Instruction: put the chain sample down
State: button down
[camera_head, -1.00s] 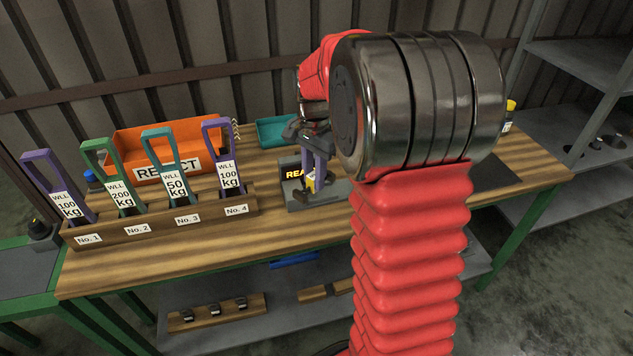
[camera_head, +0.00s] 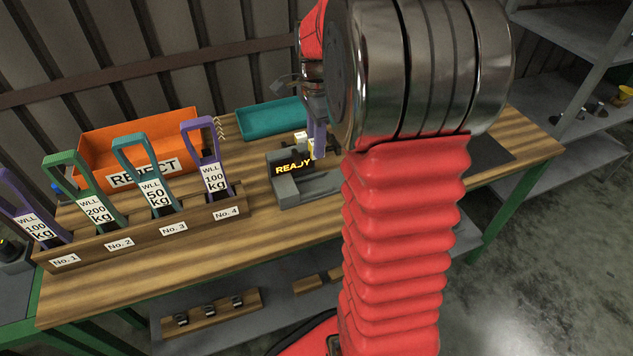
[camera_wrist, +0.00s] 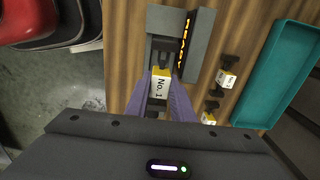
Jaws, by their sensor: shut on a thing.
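In the wrist view the chain sample (camera_wrist: 161,84), a yellow and white block marked "No. 1" with dark ends, sits between the two purple fingers of my gripper (camera_wrist: 163,88). The gripper is shut on it. Beyond it in that view is the grey test device (camera_wrist: 203,45) with a lit display; I cannot tell whether the sample touches it. In the head view my gripper (camera_head: 318,140) is just right of and behind the device (camera_head: 290,185), whose display reads "READY". My arm hides most of the gripper there.
Two more samples (camera_wrist: 226,78) (camera_wrist: 208,118) lie on the wooden bench between device and teal tray (camera_head: 272,118). An orange "REJECT" bin (camera_head: 140,137) stands behind a wooden rack (camera_head: 145,236) of coloured, weight-marked handles. Bare bench lies in front of the device.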

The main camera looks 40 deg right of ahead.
jog(key=shift+d+f, duration=0.1)
jog(key=shift+f, duration=2.95)
jog(key=shift+f, duration=0.1)
jog(key=shift+f, duration=1.75)
jog(key=shift+f, duration=0.6)
jog(key=c, duration=1.5)
grip_release()
jog(key=shift+c, duration=0.2)
notch_tip(320, 180, up, 13)
jog(key=shift+r, duration=0.1)
